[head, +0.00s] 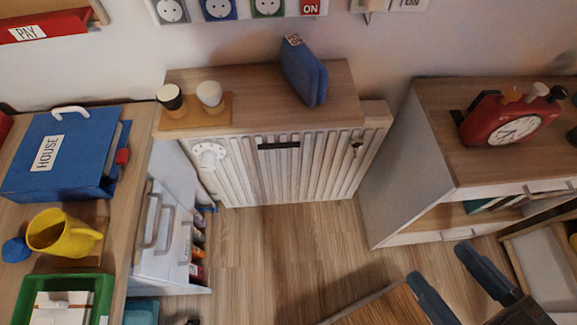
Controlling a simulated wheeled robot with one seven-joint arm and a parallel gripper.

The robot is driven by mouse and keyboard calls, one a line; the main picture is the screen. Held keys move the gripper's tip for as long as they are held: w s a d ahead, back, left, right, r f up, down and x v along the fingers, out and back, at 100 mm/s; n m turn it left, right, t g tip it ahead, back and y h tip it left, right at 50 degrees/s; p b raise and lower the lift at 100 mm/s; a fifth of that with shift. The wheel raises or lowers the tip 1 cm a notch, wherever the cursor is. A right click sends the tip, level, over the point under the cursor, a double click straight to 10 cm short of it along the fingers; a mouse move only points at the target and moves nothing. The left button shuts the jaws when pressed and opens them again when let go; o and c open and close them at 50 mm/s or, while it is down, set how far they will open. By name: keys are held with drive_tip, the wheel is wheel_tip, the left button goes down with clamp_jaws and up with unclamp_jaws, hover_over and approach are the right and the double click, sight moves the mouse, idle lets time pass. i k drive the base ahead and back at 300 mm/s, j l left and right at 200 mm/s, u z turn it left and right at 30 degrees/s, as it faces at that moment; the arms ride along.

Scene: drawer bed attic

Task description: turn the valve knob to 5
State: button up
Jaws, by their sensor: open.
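The valve knob (209,155) is a white round dial at the upper left of the white ribbed radiator (285,170), in the head view. Its markings are too small to read, so I cannot tell its setting. My gripper (437,264) is at the lower right, with its two dark blue-grey fingers spread apart and nothing between them. It is well apart from the knob, to the right of it and nearer to me.
A wooden shelf (250,85) above the radiator carries two cups and a blue object. A white drawer unit (165,235) stands left of the radiator, and a cabinet (425,160) with a red clock stands right. Floor (270,240) before the radiator is mostly clear.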

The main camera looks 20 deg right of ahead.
sight(208, 157)
drive_tip(key=i+j+u, duration=0.1)
drive_tip(key=j+u, duration=0.35)
drive_tip(key=j, duration=0.9)
